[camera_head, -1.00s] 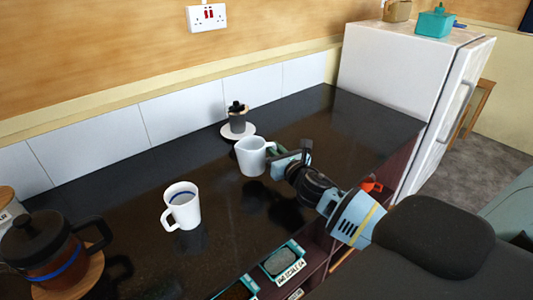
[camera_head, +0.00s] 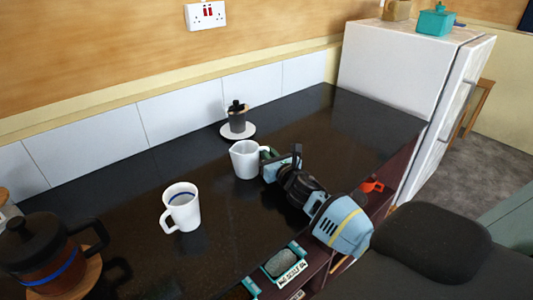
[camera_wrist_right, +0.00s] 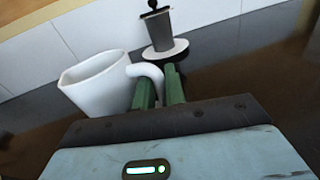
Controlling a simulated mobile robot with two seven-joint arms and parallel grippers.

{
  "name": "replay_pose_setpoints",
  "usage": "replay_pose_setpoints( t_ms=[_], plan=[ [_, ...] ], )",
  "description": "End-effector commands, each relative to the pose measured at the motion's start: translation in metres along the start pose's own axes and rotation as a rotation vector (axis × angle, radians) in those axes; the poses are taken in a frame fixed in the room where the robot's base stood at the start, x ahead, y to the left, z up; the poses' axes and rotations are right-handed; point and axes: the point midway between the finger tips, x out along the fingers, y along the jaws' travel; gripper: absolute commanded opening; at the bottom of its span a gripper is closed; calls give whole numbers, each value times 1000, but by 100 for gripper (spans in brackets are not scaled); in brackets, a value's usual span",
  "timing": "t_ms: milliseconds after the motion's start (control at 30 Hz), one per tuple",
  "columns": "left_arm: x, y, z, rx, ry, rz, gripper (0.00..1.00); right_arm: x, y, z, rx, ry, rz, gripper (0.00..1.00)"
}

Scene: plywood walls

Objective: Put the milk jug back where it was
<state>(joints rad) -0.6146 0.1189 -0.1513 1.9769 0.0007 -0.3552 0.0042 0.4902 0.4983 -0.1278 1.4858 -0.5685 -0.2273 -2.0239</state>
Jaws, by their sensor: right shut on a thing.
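The milk jug (camera_head: 244,160) is white with a spout on its left side, and stands upright at mid-counter. It also shows in the right wrist view (camera_wrist_right: 97,88), with its handle towards the fingers. My right gripper (camera_head: 270,157) is shut on the jug's handle from the right. Its green fingers (camera_wrist_right: 159,90) sit on either side of the handle in the wrist view. I cannot tell for sure whether the jug's base touches the counter. My left gripper is out of view.
A white mug (camera_head: 183,209) with a blue band stands in front of the jug, to its left. A dark pot (camera_head: 237,118) on a white saucer (camera_head: 238,132) stands behind. The dark counter (camera_head: 345,125) is clear towards the white fridge (camera_head: 400,75).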

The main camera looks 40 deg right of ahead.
Motion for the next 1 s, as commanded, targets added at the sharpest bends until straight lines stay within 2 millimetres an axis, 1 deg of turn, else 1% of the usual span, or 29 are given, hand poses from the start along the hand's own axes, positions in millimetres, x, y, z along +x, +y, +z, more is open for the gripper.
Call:
replay_pose_setpoints(
  t_ms=[33,167,333,367,500,733,833,1000],
  plan=[
    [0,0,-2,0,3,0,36,1,0,4,1,-6,1,0],
    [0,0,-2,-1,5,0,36,1,0,4,1,-6,1,0],
    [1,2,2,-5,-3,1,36,0,0,-1,2,-4,1,0],
    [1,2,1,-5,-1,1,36,0,0,-2,1,-2,1,16],
    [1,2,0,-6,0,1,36,0,0,-1,1,-2,1,34],
    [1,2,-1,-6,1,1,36,0,0,0,1,-3,1,34],
    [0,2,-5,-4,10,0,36,0,1,5,0,-5,1,34],
    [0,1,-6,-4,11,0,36,-19,1,2,0,-2,3,34]
  ],
)
